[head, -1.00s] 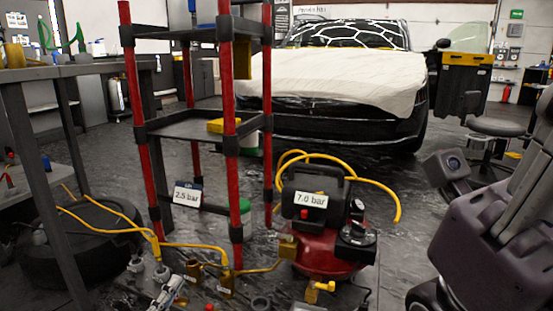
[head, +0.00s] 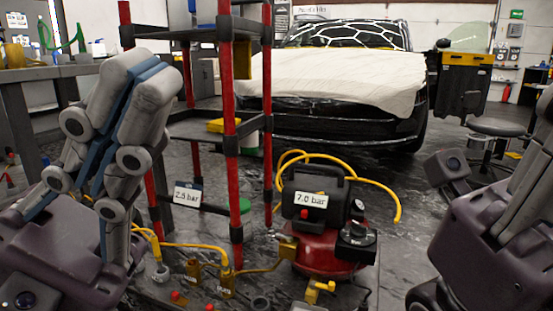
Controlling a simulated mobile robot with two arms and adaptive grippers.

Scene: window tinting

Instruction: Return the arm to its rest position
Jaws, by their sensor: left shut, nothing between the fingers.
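My left gripper (head: 146,70) stands large and close at the left of the head view, above its purple arm. Its grey fingers point up and slightly right. They are shut together with nothing between them, and they touch nothing that I can see. My right arm (head: 490,225) shows at the right edge as purple and grey links. Its gripper is not in view.
A red-post rack (head: 231,100) stands just right of the gripper. A red compressor (head: 325,255) labelled about 7.0 bar, yellow hoses and brass fittings (head: 226,285) lie in front. A covered car (head: 340,85) stands behind.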

